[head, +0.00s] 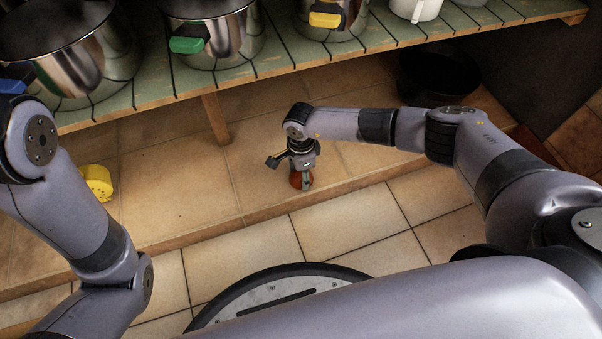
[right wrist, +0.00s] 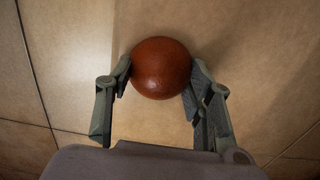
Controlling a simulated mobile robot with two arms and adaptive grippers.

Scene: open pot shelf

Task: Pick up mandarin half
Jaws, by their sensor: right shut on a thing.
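The mandarin half (right wrist: 161,68) is a round, reddish-orange thing with its domed skin toward the camera in the right wrist view. In the head view it shows as a small reddish patch (head: 296,180) under my right gripper, near the edge of the tiled ledge. My right gripper (right wrist: 161,78) is shut on it, with one finger touching each side. It also shows in the head view (head: 303,178), pointing down. The cut face is hidden. Whether the half still touches the tiles I cannot tell. My left arm is at the left, but its gripper is out of view.
A green slatted shelf (head: 285,66) with several metal pots (head: 225,38) runs above the ledge. A wooden post (head: 216,118) supports it. A yellow object (head: 97,182) lies at the left, and a dark pot (head: 438,78) stands at the back right. Tiles around the gripper are clear.

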